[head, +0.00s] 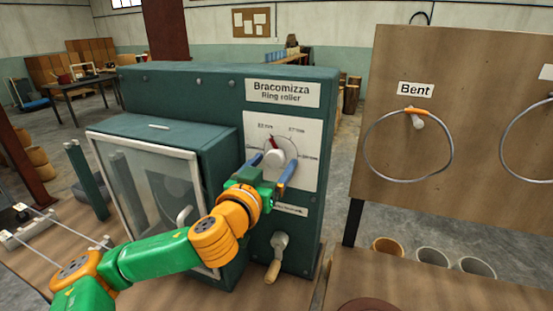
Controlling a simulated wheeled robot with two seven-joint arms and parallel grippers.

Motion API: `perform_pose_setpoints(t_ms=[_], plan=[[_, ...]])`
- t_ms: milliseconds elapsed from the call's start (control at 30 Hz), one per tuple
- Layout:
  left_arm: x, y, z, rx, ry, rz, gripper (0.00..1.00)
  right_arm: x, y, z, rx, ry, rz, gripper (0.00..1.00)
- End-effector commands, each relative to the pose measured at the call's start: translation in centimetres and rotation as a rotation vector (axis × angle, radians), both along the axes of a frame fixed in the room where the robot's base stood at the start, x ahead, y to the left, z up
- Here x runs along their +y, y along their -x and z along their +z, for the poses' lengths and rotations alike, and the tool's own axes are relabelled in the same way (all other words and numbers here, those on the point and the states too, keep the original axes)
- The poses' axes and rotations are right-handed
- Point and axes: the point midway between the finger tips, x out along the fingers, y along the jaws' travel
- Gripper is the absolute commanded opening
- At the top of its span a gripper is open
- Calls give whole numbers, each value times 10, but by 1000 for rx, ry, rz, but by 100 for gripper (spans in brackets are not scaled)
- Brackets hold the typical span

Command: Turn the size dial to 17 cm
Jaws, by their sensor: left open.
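The size dial (281,153) is a white knob with a grey disc and a red pointer, on a white scale plate (308,177) on the front of the teal ring roller (225,83). The red pointer tilts up and left, towards the label at the upper left of the scale. The small scale labels are hard to read, and the left part is partly covered by a finger. My left gripper (271,167) is in front of the dial, open, with one blue finger on each side of the knob. I cannot tell whether the fingers touch it. My right gripper is out of view.
A crank (278,255) with a wooden handle hangs below the dial. A glass-fronted door (150,190) juts out left of the dial, behind my left arm. A wooden board (470,110) with metal rings, one labelled "Bent", stands at the right. Several cups (433,256) stand below it.

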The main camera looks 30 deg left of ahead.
Motion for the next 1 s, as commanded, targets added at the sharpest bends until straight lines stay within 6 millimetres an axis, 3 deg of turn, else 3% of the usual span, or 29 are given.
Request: perform_pose_setpoints(t_ms=[133,433,767,1000], plan=[[0,0,0,0,0,0,82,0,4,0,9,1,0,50],[0,0,-1,2,0,1,1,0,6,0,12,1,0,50],[0,0,-1,12,-36,1,0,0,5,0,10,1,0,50],[1,0,-1,48,-180,0,0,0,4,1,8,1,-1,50]])
